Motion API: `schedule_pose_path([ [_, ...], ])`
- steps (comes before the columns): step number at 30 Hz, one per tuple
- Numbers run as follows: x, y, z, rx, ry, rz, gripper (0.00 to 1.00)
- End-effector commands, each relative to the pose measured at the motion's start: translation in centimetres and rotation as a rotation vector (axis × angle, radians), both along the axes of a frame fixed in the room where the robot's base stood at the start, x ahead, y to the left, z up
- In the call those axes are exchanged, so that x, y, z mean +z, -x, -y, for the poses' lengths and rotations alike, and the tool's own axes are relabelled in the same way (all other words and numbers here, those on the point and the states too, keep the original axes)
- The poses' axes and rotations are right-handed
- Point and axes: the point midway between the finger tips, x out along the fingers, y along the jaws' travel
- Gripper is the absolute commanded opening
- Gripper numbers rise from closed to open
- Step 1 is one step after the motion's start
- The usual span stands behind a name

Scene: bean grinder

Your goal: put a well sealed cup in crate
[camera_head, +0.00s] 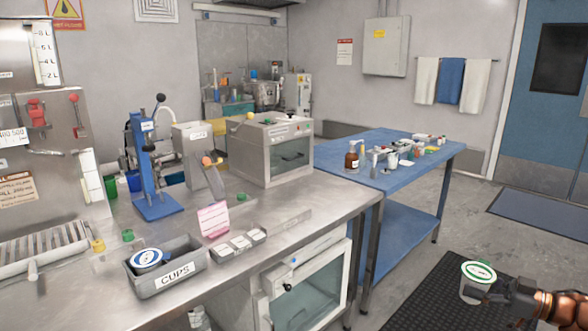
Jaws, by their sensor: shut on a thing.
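A small cup (475,293) with a green-and-white round lid is at the lower right. My gripper (496,293) is shut on its right side and holds it above the floor, over a dark mat. The lid appears flat on the rim; how tight it sits cannot be told. A grey open crate (172,281) labelled CUPS stands on the front of the steel counter, far to the left of my gripper. A cup with a blue-and-white lid (146,257) is in the crate's left part. The inside of its right part looks empty.
A small grey tray (238,244) and a pink card (213,219) are beside the crate. A blue press (155,200) and a steel box oven (274,150) stand behind. A blue table (425,166) holds bottles and small items. The counter edge lies between my gripper and the crate.

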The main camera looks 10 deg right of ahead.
Motion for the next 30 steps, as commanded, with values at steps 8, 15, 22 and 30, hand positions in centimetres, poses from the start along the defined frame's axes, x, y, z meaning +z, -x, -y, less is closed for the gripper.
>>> schedule_pose_path([
  [8, 0.1, -1.1, -0.7, 0.0, 0.003, 0.006, 0.25],
  [15, 0.1, -3.0, -2.4, 0.011, 0.006, 0.011, 0.25],
  [22, 0.3, -5.8, -5.2, 0.026, 0.007, 0.024, 0.25],
  [30, 0.3, -10.5, -11.1, 0.058, 0.008, 0.036, 0.25],
])
